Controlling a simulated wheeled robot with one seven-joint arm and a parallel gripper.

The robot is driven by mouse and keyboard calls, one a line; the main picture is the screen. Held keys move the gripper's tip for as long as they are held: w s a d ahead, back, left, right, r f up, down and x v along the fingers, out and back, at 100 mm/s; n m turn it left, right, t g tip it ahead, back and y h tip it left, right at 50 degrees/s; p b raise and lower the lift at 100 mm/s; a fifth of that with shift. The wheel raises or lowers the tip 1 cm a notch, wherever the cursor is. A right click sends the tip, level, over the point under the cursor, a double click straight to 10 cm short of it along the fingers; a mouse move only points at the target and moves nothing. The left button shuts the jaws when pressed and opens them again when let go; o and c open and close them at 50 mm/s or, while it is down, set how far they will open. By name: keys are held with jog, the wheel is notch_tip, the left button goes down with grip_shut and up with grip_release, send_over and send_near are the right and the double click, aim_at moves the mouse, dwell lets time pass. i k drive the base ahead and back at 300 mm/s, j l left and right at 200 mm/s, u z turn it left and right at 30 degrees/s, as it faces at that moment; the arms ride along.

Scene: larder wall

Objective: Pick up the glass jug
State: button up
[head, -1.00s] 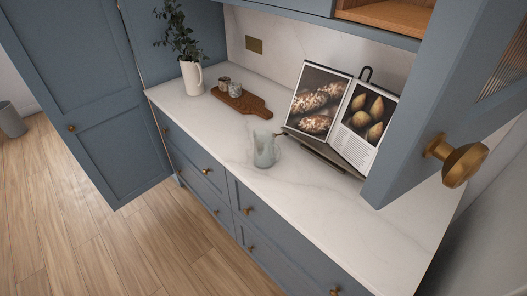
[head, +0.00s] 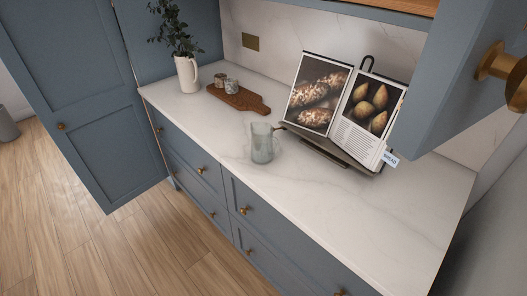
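The glass jug (head: 262,145) stands upright on the white marble worktop (head: 330,205), near the middle of the head view. It is clear and slightly greenish, with its handle on the right side. It stands just left of the cookbook stand and a little back from the worktop's front edge. Nothing covers it. My gripper is not in view.
An open cookbook (head: 362,108) on a dark stand is right of the jug. A wooden board (head: 240,98) with small pots and a white vase (head: 188,75) stand behind left. An open blue door with a brass knob (head: 502,72) overhangs the right. The front worktop is clear.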

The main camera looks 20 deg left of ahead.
aim_at(262, 139)
jog(key=i+j+z, duration=0.15)
jog(key=j, duration=0.3)
jog(key=i+j+z, duration=0.2)
jog(key=j, duration=0.25)
jog(key=j+z, duration=0.15)
jog(key=j, duration=0.35)
jog(key=j+z, duration=0.2)
jog(key=j, duration=0.3)
jog(key=i+j, duration=0.1)
jog(key=j, duration=0.3)
jog(key=i+j+z, duration=0.15)
jog(key=j, duration=0.3)
jog(key=i+j, duration=0.1)
jog(key=j, duration=0.35)
jog(key=l+z, duration=0.05)
